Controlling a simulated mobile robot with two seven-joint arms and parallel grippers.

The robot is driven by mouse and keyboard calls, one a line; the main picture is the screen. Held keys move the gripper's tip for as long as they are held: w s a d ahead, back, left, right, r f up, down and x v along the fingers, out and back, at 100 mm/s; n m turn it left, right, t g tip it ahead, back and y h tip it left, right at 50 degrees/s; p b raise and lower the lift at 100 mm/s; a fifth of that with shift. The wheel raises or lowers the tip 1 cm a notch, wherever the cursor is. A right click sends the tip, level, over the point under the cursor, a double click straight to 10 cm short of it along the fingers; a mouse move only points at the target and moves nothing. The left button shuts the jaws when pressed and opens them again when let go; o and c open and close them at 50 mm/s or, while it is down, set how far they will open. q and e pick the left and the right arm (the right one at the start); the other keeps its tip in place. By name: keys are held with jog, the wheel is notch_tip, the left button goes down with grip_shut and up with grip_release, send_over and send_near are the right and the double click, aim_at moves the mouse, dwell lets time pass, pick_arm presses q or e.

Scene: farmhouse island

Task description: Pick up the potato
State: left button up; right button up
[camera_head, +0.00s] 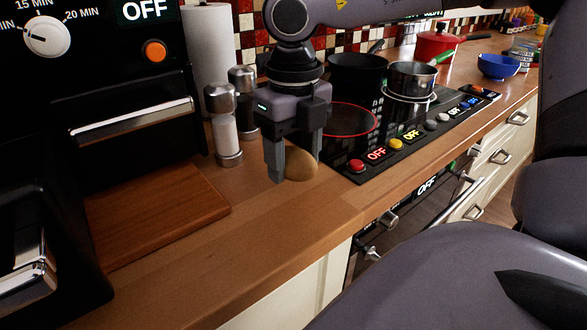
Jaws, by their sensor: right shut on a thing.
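The potato (300,165) is a light brown, rounded lump at the wooden counter, just left of the stove top. My right gripper (293,160) points down over it and is shut on it, with its fingers around the potato. Part of the potato is hidden behind the nearer finger. I cannot tell whether the potato touches the counter or is slightly lifted. My left gripper is not in view.
Salt and pepper mills (224,130) stand close left of the gripper. A cutting board (150,215) lies left. The stove (420,125) with pots is on the right. A blue bowl (498,66) stands farther back. The counter front is clear.

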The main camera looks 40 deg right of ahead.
aim_at(294, 148)
pick_arm(q)
jog(key=p, duration=0.1)
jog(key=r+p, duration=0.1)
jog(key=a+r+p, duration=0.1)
jog(key=p, duration=0.1)
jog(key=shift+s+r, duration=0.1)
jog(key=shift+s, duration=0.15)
pick_arm(e)
notch_tip(294, 148, up, 25)
jog(key=shift+f, duration=0.2)
